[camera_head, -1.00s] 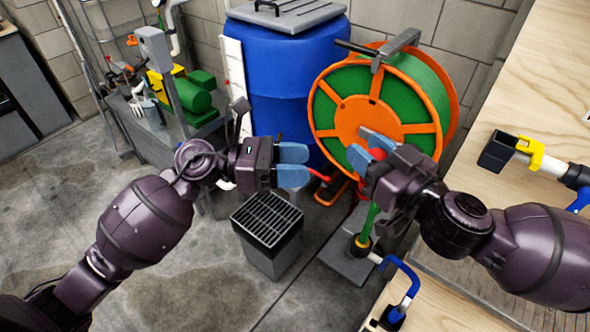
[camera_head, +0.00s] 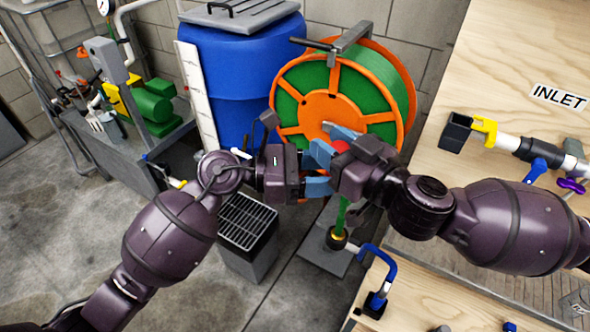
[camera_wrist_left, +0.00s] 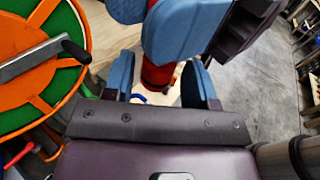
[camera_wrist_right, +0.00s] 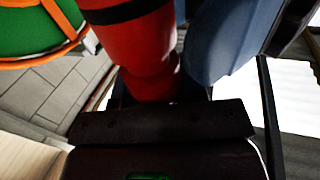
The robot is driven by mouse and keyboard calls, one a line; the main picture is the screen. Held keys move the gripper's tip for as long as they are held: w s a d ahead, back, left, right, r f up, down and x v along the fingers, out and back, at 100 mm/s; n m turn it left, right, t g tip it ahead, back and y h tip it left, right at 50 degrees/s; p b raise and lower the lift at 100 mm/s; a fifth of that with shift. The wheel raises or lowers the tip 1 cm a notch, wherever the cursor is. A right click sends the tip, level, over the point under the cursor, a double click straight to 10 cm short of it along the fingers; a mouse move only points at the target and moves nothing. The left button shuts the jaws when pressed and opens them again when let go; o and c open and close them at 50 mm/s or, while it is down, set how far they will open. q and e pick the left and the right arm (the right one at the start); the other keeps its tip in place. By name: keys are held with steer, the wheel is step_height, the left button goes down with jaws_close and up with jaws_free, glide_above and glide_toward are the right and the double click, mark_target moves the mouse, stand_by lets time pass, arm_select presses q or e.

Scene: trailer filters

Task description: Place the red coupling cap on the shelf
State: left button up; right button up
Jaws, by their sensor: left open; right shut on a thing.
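The red coupling cap (camera_head: 341,147) shows only as a small red patch between my grippers in the head view. It fills the upper middle of the right wrist view as a red body (camera_wrist_right: 150,50) with a black band. My right gripper (camera_head: 338,139) is shut on it. My left gripper (camera_head: 322,170) is open close beside the right one. In the left wrist view, the red part (camera_wrist_left: 157,75) shows between the left fingers (camera_wrist_left: 160,85), with the right gripper's blue fingers just beyond. Whether the left fingers touch it cannot be told. I cannot identify the shelf.
An orange and green hose reel (camera_head: 335,95) and a blue barrel (camera_head: 237,80) stand behind the grippers. A grey bin with a grate (camera_head: 247,222) stands below. A wooden panel with an INLET label (camera_head: 560,97) and pipe fittings is at right. Floor at lower left is clear.

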arm_select(q)
steer(key=shift+d, duration=1.05)
steer(key=shift+c, duration=0.4)
steer(key=c, duration=0.5)
steer(key=shift+c, duration=0.6)
arm_select(e)
steer(key=o, duration=1)
steer(key=shift+s+d, duration=0.1)
